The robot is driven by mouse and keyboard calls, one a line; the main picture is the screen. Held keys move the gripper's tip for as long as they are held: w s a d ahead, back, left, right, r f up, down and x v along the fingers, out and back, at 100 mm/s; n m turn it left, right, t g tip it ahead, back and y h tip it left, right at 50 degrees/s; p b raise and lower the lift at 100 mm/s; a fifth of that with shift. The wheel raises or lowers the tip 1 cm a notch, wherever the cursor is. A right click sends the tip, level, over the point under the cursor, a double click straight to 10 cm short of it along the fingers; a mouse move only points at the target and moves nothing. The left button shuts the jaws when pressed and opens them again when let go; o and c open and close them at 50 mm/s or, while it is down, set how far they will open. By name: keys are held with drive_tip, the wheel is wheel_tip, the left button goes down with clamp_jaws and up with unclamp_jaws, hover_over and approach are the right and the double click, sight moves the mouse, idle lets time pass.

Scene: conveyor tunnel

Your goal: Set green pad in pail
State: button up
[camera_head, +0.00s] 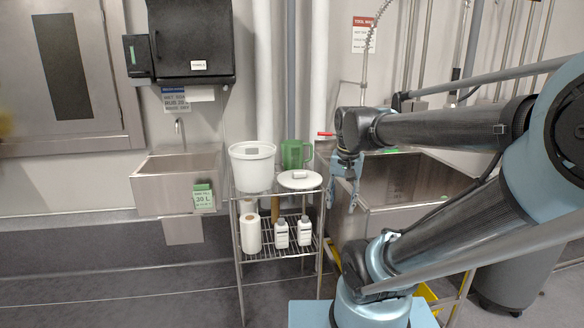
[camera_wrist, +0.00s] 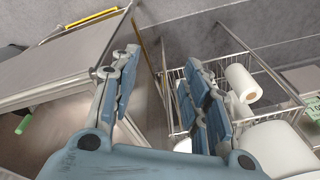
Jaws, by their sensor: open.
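The white pail (camera_head: 252,172) stands on the top shelf of the wire rack, left of my gripper, with a small grey label-like patch near its rim. A small green piece (camera_head: 391,151), possibly the green pad, shows at the back rim of the steel sink; a green piece also shows at the left of the wrist view (camera_wrist: 22,125). My gripper (camera_head: 345,192) hangs fingers down between the rack and the sink. It is open and empty; the wrist view shows a gap between its fingers (camera_wrist: 160,85).
The wire rack (camera_head: 280,192) also holds a green pitcher (camera_head: 297,154), a white lid-like disc (camera_head: 300,180) with a small block on it, and a paper roll (camera_head: 250,230) and bottles below. The large steel sink (camera_head: 385,222) is at right; a small sink (camera_head: 172,185) is at left.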

drive_tip(key=s+d+f+n, duration=0.3)
drive_tip(key=s+d+f, duration=0.1)
drive_tip(key=s+f, duration=0.3)
wheel_tip(320, 180, down, 2)
drive_tip(key=shift+s+f+n, duration=0.15)
drive_tip(key=shift+f+n, duration=0.05)
drive_tip(key=shift+n, duration=0.2)
drive_tip(key=shift+d, duration=0.1)
drive_tip(key=shift+w+f, duration=0.2)
drive_tip(key=shift+w, duration=0.3)
